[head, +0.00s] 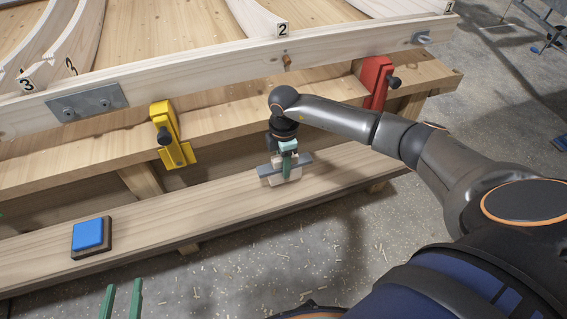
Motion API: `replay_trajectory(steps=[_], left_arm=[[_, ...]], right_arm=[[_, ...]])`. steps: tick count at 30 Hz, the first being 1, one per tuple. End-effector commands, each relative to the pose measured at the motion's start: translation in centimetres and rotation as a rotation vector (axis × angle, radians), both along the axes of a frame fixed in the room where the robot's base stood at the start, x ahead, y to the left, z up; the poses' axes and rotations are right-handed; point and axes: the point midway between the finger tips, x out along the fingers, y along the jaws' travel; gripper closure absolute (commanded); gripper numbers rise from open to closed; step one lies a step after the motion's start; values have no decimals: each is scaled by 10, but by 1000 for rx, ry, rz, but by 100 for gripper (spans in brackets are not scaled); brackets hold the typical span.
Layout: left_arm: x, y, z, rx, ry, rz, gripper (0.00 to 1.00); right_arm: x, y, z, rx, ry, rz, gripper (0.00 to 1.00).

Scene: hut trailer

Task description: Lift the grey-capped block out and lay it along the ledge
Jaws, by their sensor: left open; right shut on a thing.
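The grey-capped block (272,173) is pale wood with a grey strip across its top. It is at the lower wooden ledge (215,200), right of the ledge's middle. My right gripper (287,168) reaches down from above and is shut on the block; its green finger covers part of the block. I cannot tell whether the block touches the ledge or hangs just above it. My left gripper (122,288) shows only as two green fingers at the bottom edge, apart and empty, in front of the ledge.
A blue button (89,233) on a dark base sits on the ledge's left part. A yellow clamp (169,135) and a red clamp (376,82) are on the upper beam. The ledge between button and block is clear. Wood shavings lie on the concrete floor (300,245).

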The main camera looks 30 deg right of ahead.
Motion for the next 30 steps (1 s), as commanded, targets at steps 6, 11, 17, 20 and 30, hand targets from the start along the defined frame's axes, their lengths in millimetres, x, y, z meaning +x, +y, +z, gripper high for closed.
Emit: replay_trajectory(steps=[6,11,17,20,30], left_arm=[[0,0,-4,0,0,0,50],[0,0,-7,0,0,0,50],[0,0,-10,0,0,0,50],[0,0,-11,0,0,0,50],[0,0,-12,0,0,0,50]], right_arm=[[0,0,-6,0,0,0,100],[0,0,-11,0,0,0,100],[0,0,-17,0,0,0,100],[0,0,-20,0,0,0,100],[0,0,-21,0,0,0,100]])
